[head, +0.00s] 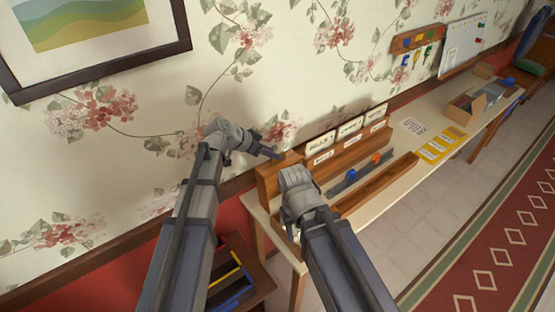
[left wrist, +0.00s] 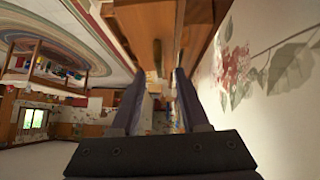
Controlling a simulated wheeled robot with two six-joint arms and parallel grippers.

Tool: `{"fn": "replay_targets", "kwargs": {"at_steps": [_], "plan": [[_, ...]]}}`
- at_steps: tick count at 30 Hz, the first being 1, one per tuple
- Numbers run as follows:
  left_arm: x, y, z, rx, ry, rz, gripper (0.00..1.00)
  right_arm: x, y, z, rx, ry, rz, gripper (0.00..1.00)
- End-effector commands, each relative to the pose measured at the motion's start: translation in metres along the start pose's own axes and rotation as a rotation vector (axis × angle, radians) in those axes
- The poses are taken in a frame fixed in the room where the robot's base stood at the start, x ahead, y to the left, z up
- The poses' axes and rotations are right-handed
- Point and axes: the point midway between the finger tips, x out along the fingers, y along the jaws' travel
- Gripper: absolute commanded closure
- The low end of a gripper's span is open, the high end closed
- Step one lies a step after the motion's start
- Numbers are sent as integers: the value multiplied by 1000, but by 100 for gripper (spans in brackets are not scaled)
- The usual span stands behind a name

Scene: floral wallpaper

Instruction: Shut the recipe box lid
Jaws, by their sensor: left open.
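A brown wooden box-like piece (head: 272,180) stands at the near left end of the table against the wall. It may be the recipe box; its lid is not clearly distinguishable, and my right arm hides part of it. My left gripper (head: 271,153) is just above and beside its top edge, near the wall. In the left wrist view the two fingers of the left gripper (left wrist: 158,95) are apart, with brown wood (left wrist: 150,18) close ahead of them. My right gripper (head: 298,190) is in front of the wooden piece; its fingers are hidden.
A wooden rack with labelled cards (head: 350,135) stands along the wall. A grey strip with blue and orange pieces (head: 360,172) lies before it. A yellow sheet (head: 440,146) and an open cardboard box (head: 466,110) are farther right. A framed picture (head: 95,35) hangs left.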

Motion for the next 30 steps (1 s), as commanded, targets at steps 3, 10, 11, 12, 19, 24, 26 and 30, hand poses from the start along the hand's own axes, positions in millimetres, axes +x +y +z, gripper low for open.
{"fn": "replay_targets", "kwargs": {"at_steps": [3, 10, 11, 12, 19, 24, 26, 30], "plan": [[24, -1, 3, 2, 0, 0, 55, 19, -2, -1, -3, 0, 1, 50], [39, 0, 1, 0, -1, -1, 55, 28, -3, -2, -3, 0, 1, 50], [39, 0, 0, 0, -1, -1, 55, 28, -3, -2, -3, 0, 1, 50], [39, 0, 0, 0, -1, -1, 55, 27, -3, -2, -3, 0, 1, 50], [38, 0, 0, 0, -1, -1, 65, 27, -2, -2, -3, 0, 1, 50], [38, 0, 0, 0, -1, -1, 84, 27, -2, -2, -3, 0, 1, 50], [38, 0, 0, 0, -1, -1, 91, 27, -2, -2, -3, 0, 1, 50], [38, 0, 0, 0, -1, -1, 100, 27, -2, -2, -3, 0, 1, 50]]}}
